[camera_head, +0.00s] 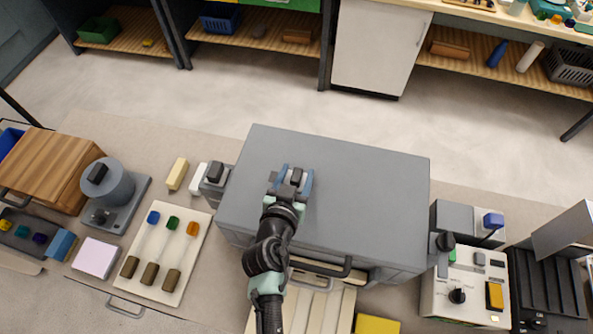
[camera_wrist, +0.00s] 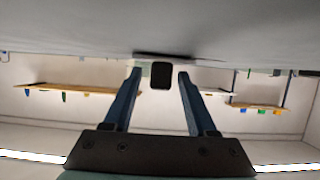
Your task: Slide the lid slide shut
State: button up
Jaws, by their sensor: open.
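A large grey cabinet (camera_head: 370,190) with a flat top stands in the middle of the bench in the head view. A small dark block-shaped knob (camera_head: 297,176) shows on its top; I take it for the handle of the lid slide. My gripper (camera_head: 292,182) is over the cabinet top, with its blue fingers open on either side of the knob. In the wrist view the dark knob (camera_wrist: 160,76) is between the two fingertips, with a gap on both sides. I cannot tell the slide's edges from the grey top.
A black bar handle (camera_head: 325,270) is on the cabinet's front, near my arm. A control box (camera_head: 465,285) stands close at right. The cabinet top is otherwise clear.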

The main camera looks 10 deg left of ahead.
grip_shut()
dwell(0.3)
dwell(1.2)
